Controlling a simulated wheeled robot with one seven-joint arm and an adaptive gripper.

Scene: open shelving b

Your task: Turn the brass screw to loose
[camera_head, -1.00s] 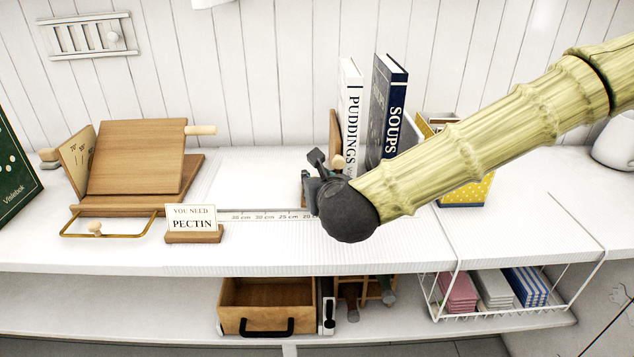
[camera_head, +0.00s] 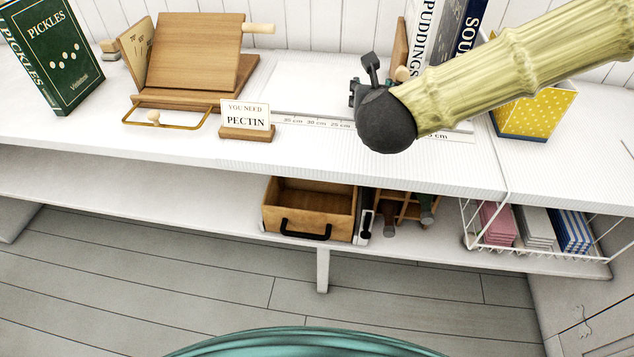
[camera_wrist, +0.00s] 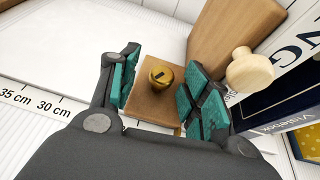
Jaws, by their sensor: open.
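The brass screw (camera_wrist: 160,76) shows in the wrist view as a round knob with a dark slot, set in a wooden block (camera_wrist: 158,104). My gripper (camera_wrist: 158,86) is open, with one teal-padded finger on each side of the screw; I cannot tell whether either touches it. In the head view my gripper (camera_head: 366,84) is above the shelf top in front of the books, and the screw is hidden behind it.
A wooden bookend with a pale round knob (camera_wrist: 249,70) stands close to the right finger. Books (camera_head: 445,40) stand behind. A PECTIN sign (camera_head: 246,120), a wooden stand (camera_head: 195,60) and a green PICKLES book (camera_head: 55,65) are left. A yellow dotted box (camera_head: 535,112) is right.

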